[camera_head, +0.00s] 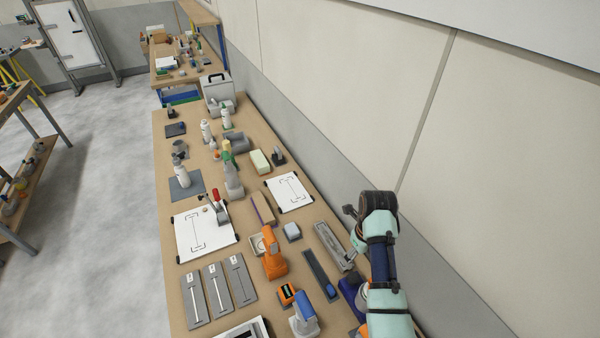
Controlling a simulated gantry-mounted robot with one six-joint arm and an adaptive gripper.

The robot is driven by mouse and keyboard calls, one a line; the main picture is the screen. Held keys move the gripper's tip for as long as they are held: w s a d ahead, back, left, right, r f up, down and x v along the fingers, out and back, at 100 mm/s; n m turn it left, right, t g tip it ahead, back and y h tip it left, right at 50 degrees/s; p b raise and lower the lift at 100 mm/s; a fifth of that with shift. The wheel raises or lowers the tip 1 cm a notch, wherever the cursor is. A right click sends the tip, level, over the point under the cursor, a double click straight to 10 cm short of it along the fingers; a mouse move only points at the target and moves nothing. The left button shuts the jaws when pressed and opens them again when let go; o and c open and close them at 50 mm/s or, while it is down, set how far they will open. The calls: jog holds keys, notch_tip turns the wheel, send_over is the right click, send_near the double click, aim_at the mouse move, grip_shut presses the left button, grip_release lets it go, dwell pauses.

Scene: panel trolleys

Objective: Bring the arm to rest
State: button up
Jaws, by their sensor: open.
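My arm (384,262), pale green with dark joints, reaches up from the bottom right and is held along the right edge of the bench, beside the wall. The gripper is small and partly hidden by the wrist. It looks open, with nothing seen in it.
The long wooden bench (178,145) holds an orange tool (272,257), a blue-and-white tool (304,314), several grey plates (218,287), white boards (195,252) and bottles (234,178). A pale wall (345,90) stands close on the right. Open floor (110,220) lies left.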

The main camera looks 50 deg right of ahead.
jog(key=w+a+r+n+t+h, duration=0.1)
jog(key=w+a+r+n+t, duration=0.25)
jog(key=a+n, duration=0.5)
jog(key=w+a+r+n+t+h, duration=0.1)
jog(key=w+a+r+n+t, duration=0.1)
jog(key=w+a+n, duration=0.5)
jog(key=w+a+r+n+t, duration=0.2)
jog(key=a+r+n, duration=0.1)
jog(key=a+n, duration=0.75)
jog(key=s+a+r+n+t+y, duration=0.1)
jog(key=s+a+r+n+t, duration=0.2)
jog(key=a+r+n, duration=0.5)
jog(key=s+a+r+n+t+y, duration=0.1)
jog(key=s+a+r+n+t, duration=0.15)
jog(key=a+n, duration=0.5)
notch_tip(320, 180, up, 16)
jog(key=m+p, duration=0.1)
jog(key=p, duration=1.4)
jog(key=shift+a+f+m, duration=0.2)
jog(key=shift+a+m, duration=0.15)
jog(key=shift+s, duration=0.1)
